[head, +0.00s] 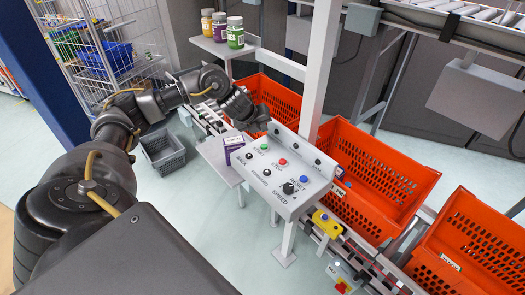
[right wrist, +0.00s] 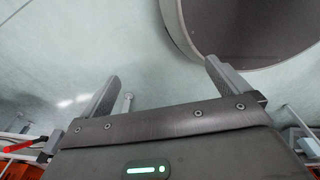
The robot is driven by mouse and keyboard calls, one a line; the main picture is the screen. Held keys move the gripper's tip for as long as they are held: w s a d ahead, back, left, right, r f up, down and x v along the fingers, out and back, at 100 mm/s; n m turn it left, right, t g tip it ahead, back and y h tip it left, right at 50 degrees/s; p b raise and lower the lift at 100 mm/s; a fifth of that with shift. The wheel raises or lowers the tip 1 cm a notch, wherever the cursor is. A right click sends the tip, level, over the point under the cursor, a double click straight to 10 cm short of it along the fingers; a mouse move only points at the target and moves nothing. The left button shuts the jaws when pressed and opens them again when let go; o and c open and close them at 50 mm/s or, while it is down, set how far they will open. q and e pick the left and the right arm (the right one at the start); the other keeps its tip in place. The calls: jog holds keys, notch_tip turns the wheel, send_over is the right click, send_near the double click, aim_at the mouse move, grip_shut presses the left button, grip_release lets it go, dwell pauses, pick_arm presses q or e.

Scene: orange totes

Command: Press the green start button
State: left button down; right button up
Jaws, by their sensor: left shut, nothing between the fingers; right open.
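The grey control panel (head: 272,178) stands on a post in the middle of the head view, its top tilted. The green start button (head: 264,146) is near its upper left edge and shows uncovered. A red button (head: 283,161), a blue button (head: 303,179) and a black speed knob (head: 288,188) are on the same panel. My left gripper (head: 259,122) is shut and empty, just beyond the green button in the picture; whether it touches the panel I cannot tell. My right gripper (right wrist: 163,82) is open and empty in the right wrist view.
Orange crates (head: 385,165) stand on the conveyor behind and right of the panel. A small purple-and-white box (head: 233,145) is close to the panel's left edge. Several jars (head: 220,30) stand on a shelf at the back. A grey basket (head: 163,152) is on the floor.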

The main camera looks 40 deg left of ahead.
pick_arm(q)
jog(key=b, duration=0.3)
send_over(263, 147)
notch_tip(263, 147, down, 4)
jog(key=shift+w+d+f, duration=0.1)
jog(key=shift+f, duration=0.4)
jog(key=shift+s, duration=0.2)
pick_arm(e)
jog(key=f, duration=0.1)
jog(key=s+f, duration=0.1)
jog(key=f, duration=0.1)
jog(key=s+f, duration=0.1)
jog(key=shift+s+d+f, duration=0.1)
jog(key=shift+f, duration=0.05)
jog(key=shift+w, duration=0.3)
pick_arm(q)
jog(key=shift+f, duration=0.15)
pick_arm(e)
jog(key=shift+s+f, duration=0.1)
pick_arm(q)
jog(key=shift+w+f+b, duration=0.1)
jog(key=shift+f+b, duration=0.2)
jog(key=shift+b, duration=0.05)
pick_arm(e)
jog(key=shift+f, duration=0.15)
